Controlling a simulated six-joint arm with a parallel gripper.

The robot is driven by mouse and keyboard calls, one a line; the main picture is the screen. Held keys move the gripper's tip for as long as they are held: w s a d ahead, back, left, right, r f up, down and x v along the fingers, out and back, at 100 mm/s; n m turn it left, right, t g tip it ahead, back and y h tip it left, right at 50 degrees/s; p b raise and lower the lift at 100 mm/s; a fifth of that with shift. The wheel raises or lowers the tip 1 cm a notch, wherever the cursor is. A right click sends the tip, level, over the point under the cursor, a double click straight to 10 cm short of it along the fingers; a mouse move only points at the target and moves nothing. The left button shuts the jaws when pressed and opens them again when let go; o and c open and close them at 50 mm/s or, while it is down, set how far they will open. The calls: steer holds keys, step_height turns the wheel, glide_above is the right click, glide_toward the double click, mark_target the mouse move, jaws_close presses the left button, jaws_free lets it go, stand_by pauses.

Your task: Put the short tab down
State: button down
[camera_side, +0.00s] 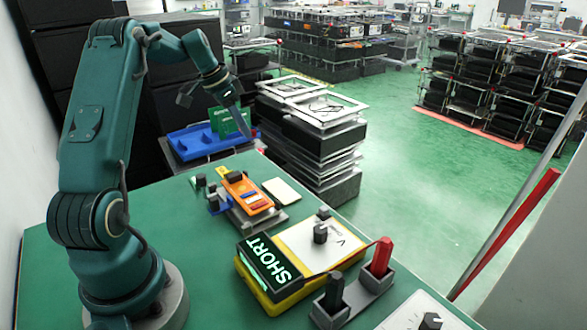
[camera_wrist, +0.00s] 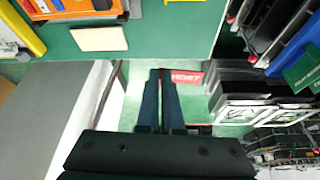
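A black panel with glowing letters SHORT (camera_side: 268,265) stands at the left end of a yellow-edged meter box (camera_side: 272,300) on the green bench. It looks tilted up; I cannot tell whether it is a hinged tab. The meter's pale face (camera_side: 318,246) has a black knob. The SHORT panel does not show in the wrist view.
An orange fixture (camera_side: 247,194) and a cream card (camera_side: 281,191) lie between my gripper and the meter. A grey holder with red and black plugs (camera_side: 352,297) stands right of the meter. A blue tray (camera_side: 190,145) with green boards is beyond the bench. The left bench surface is clear.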

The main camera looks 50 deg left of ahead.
steer(key=s+d+r+m+g+h, duration=0.1)
steer(key=s+d+r+m+h, duration=0.15)
steer(key=s+d+m, duration=0.5)
glide_above(276, 197)
steer(key=s, duration=0.1)
steer(key=f, duration=0.7)
steer(key=shift+a+f, duration=0.15)
steer(key=shift+a, duration=0.25)
steer(key=shift+f, duration=2)
steer(key=c, duration=1.4)
jaws_free()
steer(key=shift+f, duration=0.15)
steer(key=shift+o, duration=0.3)
